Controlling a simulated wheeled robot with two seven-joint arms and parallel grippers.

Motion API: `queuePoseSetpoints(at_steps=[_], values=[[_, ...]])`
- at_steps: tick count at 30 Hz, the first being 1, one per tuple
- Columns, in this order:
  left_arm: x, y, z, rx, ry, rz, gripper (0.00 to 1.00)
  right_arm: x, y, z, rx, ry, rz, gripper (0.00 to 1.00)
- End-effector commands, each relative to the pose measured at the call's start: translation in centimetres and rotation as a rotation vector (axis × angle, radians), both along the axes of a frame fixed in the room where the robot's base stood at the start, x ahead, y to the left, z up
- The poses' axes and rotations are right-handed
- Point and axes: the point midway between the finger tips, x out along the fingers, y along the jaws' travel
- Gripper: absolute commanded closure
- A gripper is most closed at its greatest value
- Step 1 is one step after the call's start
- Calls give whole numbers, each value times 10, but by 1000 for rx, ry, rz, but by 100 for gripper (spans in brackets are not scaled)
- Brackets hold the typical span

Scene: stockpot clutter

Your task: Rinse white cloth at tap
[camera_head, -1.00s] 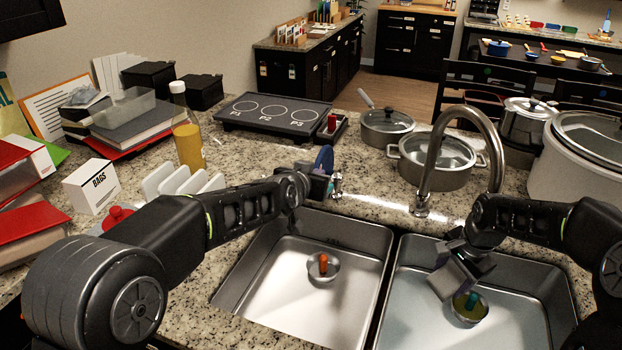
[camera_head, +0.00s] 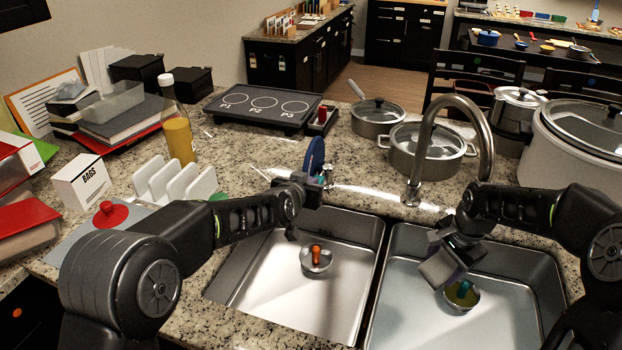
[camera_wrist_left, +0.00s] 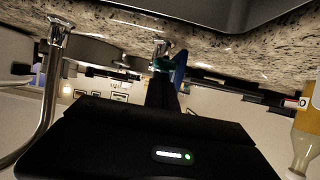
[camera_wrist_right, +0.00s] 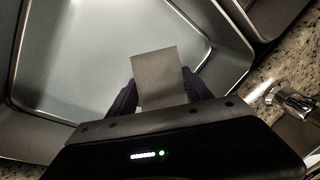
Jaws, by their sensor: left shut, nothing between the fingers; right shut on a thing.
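A flat light-grey square, which looks like the white cloth (camera_wrist_right: 160,80), is clamped between the fingers of my right gripper (camera_wrist_right: 163,92). In the head view, my right gripper (camera_head: 450,258) holds it low over the right basin (camera_head: 500,310), below the spout of the chrome tap (camera_head: 428,140). No water stream is visible. My left gripper (camera_head: 318,184) is shut and empty behind the left basin, close to a small chrome post with a teal top (camera_head: 328,174). This post also shows in the left wrist view (camera_wrist_left: 161,50). Whether the fingers touch it is unclear.
A blue rounded piece (camera_head: 316,155) stands beside the post. The left basin (camera_head: 270,285) holds an orange-topped stopper (camera_head: 316,257); a teal-topped one (camera_head: 462,294) sits in the right. Pots (camera_head: 430,150) stand behind the tap. A bottle (camera_head: 180,135) and white rack (camera_head: 175,182) stand left.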

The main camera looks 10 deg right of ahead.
Motion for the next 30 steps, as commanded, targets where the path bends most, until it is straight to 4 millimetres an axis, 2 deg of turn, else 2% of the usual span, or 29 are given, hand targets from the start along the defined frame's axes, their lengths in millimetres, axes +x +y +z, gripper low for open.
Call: queuePoseSetpoints(at_steps=[3, 16, 20, 26, 30], values=[[-3, 2, -15, 1, 3, 0, 100, 0, 0, 0, 0, 0, 0, 74], [-5, 3, -19, 5, 12, 0, 100, 0, 0, 0, 0, 0, 0, 74], [-5, 2, -7, 4, 8, -1, 100, 0, 0, 0, 0, 0, 0, 74], [-4, 1, 32, -3, -7, 0, 100, 0, 0, 0, 0, 0, 0, 74], [-32, 16, 38, -3, -5, 0, 100, 0, 0, 0, 0, 0, 0, 74]])
